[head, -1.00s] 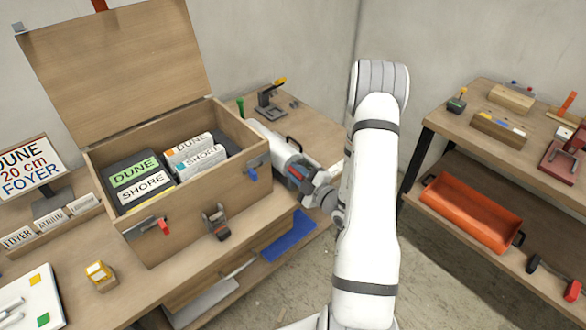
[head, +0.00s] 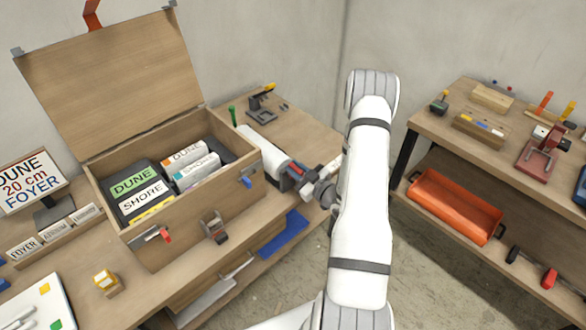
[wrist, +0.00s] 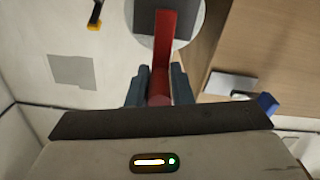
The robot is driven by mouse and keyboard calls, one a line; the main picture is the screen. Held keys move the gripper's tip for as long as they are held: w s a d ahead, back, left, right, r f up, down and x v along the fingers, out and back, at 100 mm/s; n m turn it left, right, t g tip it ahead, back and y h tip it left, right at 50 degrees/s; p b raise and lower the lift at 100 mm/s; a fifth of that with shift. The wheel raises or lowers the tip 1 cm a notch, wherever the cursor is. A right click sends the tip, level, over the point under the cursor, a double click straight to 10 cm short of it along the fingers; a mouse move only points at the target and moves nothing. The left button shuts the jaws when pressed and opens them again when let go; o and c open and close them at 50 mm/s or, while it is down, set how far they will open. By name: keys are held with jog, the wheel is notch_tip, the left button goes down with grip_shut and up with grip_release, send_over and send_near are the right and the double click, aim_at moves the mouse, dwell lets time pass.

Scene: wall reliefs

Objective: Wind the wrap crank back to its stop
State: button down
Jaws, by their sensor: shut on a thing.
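The wrap crank shows as a red arm and red knob (wrist: 163,40) in front of a pale round disc (wrist: 192,22) in the wrist view. My gripper (wrist: 158,86) is shut on the red knob, with a blue-grey finger on each side. In the head view, my gripper (head: 300,172) is at the near end of the white roll (head: 262,149), right of the open wooden chest. The crank is mostly hidden there by my gripper. Its stop cannot be made out.
The open chest (head: 205,225) holds labelled boxes and rolls, with latches on its front. A small black stand (head: 262,108) is behind the roll. A blue tray (head: 284,238) lies below the bench top. A second bench with an orange bin (head: 455,207) stands at right.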

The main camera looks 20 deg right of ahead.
jog(key=shift+d+f+m, duration=0.1)
jog(key=shift+d+m, duration=0.05)
jog(key=shift+m, duration=0.15)
jog(key=c, duration=1.3)
grip_release()
jog(key=b+v, duration=0.1)
jog(key=v, duration=0.6)
jog(key=shift+s+d, duration=0.1)
jog(key=shift+s, duration=0.25)
